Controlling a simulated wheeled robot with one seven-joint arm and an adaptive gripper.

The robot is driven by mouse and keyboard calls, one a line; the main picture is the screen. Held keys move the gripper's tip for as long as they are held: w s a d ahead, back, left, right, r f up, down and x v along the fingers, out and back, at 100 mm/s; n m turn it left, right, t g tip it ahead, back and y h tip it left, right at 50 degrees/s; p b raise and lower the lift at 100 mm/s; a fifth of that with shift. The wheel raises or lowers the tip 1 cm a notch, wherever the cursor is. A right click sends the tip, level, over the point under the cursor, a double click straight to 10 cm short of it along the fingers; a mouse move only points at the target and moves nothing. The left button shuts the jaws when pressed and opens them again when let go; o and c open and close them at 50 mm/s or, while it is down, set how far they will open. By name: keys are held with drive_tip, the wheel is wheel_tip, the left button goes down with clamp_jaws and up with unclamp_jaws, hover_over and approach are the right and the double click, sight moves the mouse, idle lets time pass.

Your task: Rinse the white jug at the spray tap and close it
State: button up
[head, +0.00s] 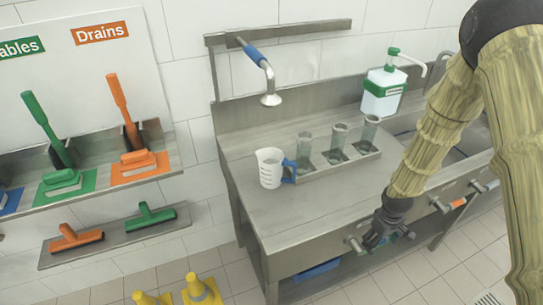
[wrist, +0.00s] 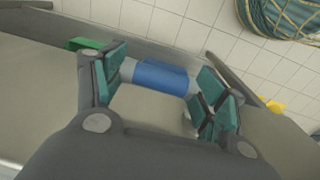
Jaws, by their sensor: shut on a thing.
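The white jug (head: 269,169), with a blue handle, stands upright on the steel counter (head: 330,205). It is below the spray tap (head: 270,98), which has a blue sleeve and a downturned head. I see no water stream. My gripper (head: 382,240) is low at the counter's front edge, beside the front valve levers. In the wrist view my gripper (wrist: 165,88) is shut on a blue-sleeved handle (wrist: 160,77), which lies between its green pads. My fingers mostly hide this handle in the head view.
Several clear cylinders (head: 338,142) stand in a tray right of the jug. A white and green pump bottle (head: 384,92) is at the back. An orange-sleeved lever (head: 455,204) is on the front right.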

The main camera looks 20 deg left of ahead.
drive_tip(key=shift+w+a+r, duration=0.15)
drive_tip(key=shift+w+r, duration=0.05)
drive_tip(key=shift+r, duration=0.15)
drive_tip(key=o, duration=1.2)
drive_tip(key=shift+s, duration=0.1)
drive_tip(key=shift+f, duration=0.1)
drive_tip(key=shift+s, duration=0.1)
drive_tip(key=r, duration=1.2)
drive_tip(key=shift+s+a, duration=0.35)
